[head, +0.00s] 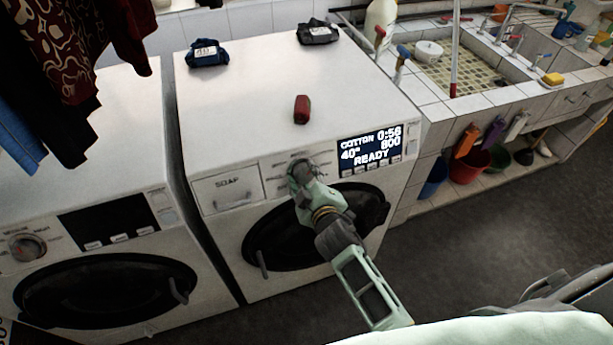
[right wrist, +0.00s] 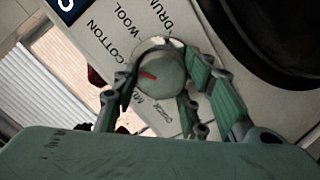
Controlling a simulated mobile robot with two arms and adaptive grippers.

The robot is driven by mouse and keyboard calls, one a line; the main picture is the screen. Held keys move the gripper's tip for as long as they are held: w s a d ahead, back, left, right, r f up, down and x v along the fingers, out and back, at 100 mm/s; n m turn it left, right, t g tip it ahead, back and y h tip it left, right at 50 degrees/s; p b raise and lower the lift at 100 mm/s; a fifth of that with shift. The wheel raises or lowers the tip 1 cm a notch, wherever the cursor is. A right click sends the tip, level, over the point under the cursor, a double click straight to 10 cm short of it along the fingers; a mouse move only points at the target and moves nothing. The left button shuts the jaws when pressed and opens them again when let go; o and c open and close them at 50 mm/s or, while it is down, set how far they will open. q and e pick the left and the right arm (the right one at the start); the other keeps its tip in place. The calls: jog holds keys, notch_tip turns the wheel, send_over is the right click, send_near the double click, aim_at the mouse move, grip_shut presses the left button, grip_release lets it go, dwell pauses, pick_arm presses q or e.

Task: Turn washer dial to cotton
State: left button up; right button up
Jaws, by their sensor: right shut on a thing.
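The round grey washer dial (right wrist: 160,78) with a red pointer mark shows in the right wrist view, among the printed words COTTON, WOOL, DRUM, MIX and QUICK. The red mark points left, toward the COTTON side. My right gripper (right wrist: 158,88) is shut on the dial, with fingers on both sides of it. In the head view my right gripper (head: 300,170) reaches the panel of the right-hand washer (head: 262,95) and hides the dial. The washer's display (head: 370,146) reads COTTON 0:56, 40°, 800, READY. My left gripper is not in view.
A second washer (head: 105,115) stands at the left, with clothes (head: 65,50) hanging above it. A red object (head: 301,109), a blue packet (head: 207,53) and a black packet (head: 318,31) lie on the right-hand washer. A tiled sink (head: 485,95) stands right; open floor lies in front.

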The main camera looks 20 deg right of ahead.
jog(key=shift+d+r+n, duration=0.1)
jog(key=shift+d+n, duration=0.05)
jog(key=shift+n, duration=0.65)
jog(key=o, duration=1.1)
jog(key=v, duration=1.2)
jog(key=shift+d, duration=0.15)
